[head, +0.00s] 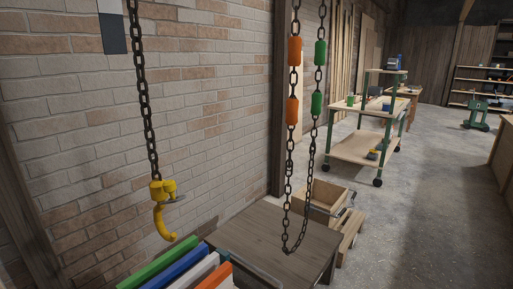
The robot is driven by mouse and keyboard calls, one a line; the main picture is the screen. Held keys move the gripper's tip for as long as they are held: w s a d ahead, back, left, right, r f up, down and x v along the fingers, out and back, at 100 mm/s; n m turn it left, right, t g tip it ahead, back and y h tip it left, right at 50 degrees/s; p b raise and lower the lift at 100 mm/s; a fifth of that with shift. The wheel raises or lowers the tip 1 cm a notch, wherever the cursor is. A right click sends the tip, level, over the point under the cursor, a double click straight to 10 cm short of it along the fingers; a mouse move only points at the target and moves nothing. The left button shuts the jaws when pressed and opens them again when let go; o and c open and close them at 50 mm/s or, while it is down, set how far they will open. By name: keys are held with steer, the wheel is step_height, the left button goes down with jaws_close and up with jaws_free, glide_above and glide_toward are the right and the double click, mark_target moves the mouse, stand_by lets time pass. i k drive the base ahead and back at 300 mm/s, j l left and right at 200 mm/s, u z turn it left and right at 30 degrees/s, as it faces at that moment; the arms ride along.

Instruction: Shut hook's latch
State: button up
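A yellow hook (160,218) hangs at the end of a dark chain (146,105) in front of the brick wall, at the left of the head view. Its yellow top block (161,189) joins the chain, and its tip curves down to the lower right. A thin grey latch (177,199) sticks out to the right from just under the top block, nearly level. Its free end is apart from the hook's tip, so the latch looks open. My gripper is not in view.
A dark wooden table (275,235) stands below right. Coloured boards (170,262) rise at the bottom. A looped chain with orange and green sleeves (294,52) hangs right of the hook. Wooden crates (325,200) and a wheeled shelf cart (358,148) stand beyond. Open floor (420,190) lies right.

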mark_target(169, 186)
steer(key=i+j, duration=0.15)
steer(key=j, duration=0.25)
steer(key=i+j+u, duration=0.1)
steer(key=j, duration=0.3)
steer(key=i+j, duration=0.15)
steer(key=j, duration=0.25)
steer(key=i+j+u, duration=0.15)
steer(key=j, duration=0.25)
